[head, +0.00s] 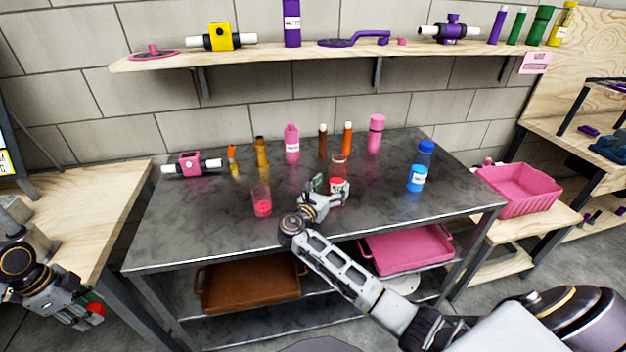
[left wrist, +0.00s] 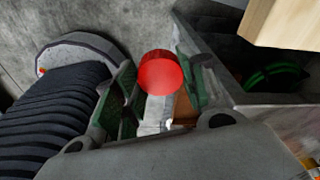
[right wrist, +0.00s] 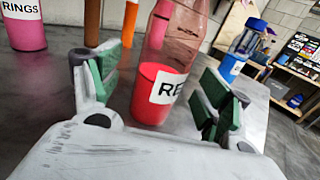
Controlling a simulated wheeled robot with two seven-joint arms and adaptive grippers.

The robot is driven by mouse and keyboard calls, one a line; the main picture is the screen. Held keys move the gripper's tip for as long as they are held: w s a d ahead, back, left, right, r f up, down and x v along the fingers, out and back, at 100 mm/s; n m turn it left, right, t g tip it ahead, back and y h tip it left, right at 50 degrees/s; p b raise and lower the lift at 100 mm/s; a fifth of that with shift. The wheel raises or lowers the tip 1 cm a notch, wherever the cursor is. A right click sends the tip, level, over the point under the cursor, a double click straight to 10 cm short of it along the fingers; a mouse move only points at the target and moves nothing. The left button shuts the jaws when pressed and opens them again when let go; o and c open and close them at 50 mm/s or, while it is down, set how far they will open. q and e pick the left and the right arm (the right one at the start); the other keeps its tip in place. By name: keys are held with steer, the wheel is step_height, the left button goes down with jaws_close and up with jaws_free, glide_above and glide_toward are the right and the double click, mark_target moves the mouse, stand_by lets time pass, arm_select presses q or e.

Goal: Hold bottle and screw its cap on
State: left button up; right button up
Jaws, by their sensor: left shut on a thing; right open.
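The clear bottle with red contents and a white label (head: 338,164) stands upright on the dark metal table. In the right wrist view the bottle (right wrist: 152,100) is between the green pads of my right gripper (right wrist: 165,97), with gaps on both sides. My right gripper (head: 324,192) is open at the bottle's near side. The bottle's top is cut off in the right wrist view. My left gripper (head: 82,312) is low at the left, beside the wooden bench, shut on the red cap (head: 96,309). In the left wrist view the red cap (left wrist: 160,72) shows at the fingertips.
A glass with red contents (head: 261,201) stands left of the bottle. A blue-capped bottle (head: 421,168) stands to its right. Several orange, brown and pink containers stand behind. A wooden bench (head: 95,205) and the metal table's edge lie between my left gripper and the bottle.

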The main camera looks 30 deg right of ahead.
mark_target(336, 158)
arm_select(q)
steer(key=shift+f, duration=0.2)
arm_select(e)
steer(key=shift+x, duration=1.9)
steer(key=shift+s+r, duration=0.1)
steer(key=shift+r, duration=0.05)
steer(key=c, duration=1.3)
steer(key=shift+r, duration=0.25)
